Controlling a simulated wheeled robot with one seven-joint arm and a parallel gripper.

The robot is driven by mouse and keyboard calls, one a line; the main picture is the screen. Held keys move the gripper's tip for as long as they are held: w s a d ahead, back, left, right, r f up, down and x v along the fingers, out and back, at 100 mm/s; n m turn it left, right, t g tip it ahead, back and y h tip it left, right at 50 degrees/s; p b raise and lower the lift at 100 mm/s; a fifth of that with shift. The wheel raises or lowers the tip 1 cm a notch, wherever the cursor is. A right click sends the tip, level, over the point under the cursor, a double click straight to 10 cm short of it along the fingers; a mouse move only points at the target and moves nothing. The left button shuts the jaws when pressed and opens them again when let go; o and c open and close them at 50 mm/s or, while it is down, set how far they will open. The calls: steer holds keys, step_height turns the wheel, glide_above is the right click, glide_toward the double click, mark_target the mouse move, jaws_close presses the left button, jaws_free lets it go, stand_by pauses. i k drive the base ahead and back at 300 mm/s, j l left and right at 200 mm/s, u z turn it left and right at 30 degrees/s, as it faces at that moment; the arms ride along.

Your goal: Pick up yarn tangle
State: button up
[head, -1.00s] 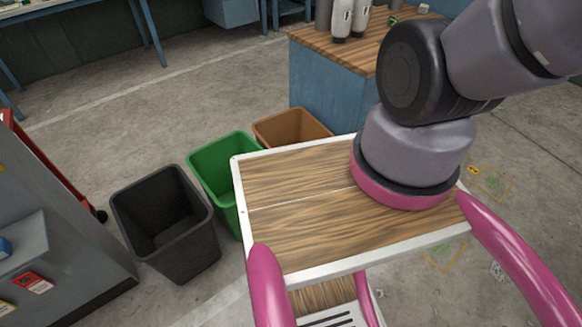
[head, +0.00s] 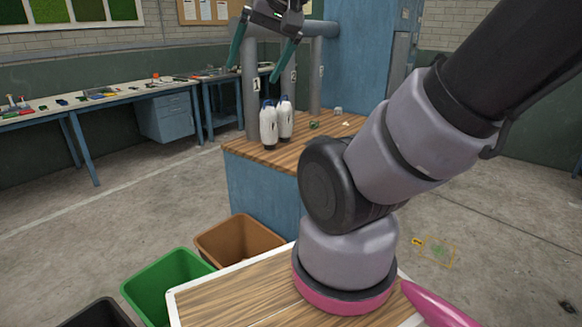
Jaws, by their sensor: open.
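I cannot tell for sure which thing is the yarn tangle. A small green item (head: 314,125) lies on the wooden top of the blue cabinet (head: 262,189), with a small pale item (head: 345,123) and a small grey item (head: 337,110) near it. On the floor at the lower right is a greyish crumpled thing (head: 567,306), too small to make out. My gripper (head: 252,73) is at the top of the head view, fingers pointing down, open and empty. In the picture it appears above and left of the small items.
Two white bottles (head: 276,122) stand on the cabinet top, by grey posts (head: 250,95). Brown (head: 240,232), green (head: 165,283) and black (head: 97,315) bins stand in front. A yellow-marked floor patch (head: 437,250) lies at right. A workbench (head: 110,103) runs behind.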

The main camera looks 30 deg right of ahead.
mark_target(314, 125)
steer(key=i+l, duration=0.2)
steer(key=l, duration=0.3)
steer(key=i+l, duration=0.2)
steer(key=l, duration=0.3)
steer(key=i+l, duration=0.2)
steer(key=l, duration=0.35)
steer(key=i+l, duration=0.25)
steer(key=l, duration=0.25)
steer(key=i+l, duration=0.2)
steer(key=l, duration=0.3)
steer(key=i+l, duration=0.2)
steer(key=l, duration=0.3)
steer(key=i+l, duration=0.2)
steer(key=l, duration=0.3)
steer(key=i+l, duration=0.2)
steer(key=l, duration=0.35)
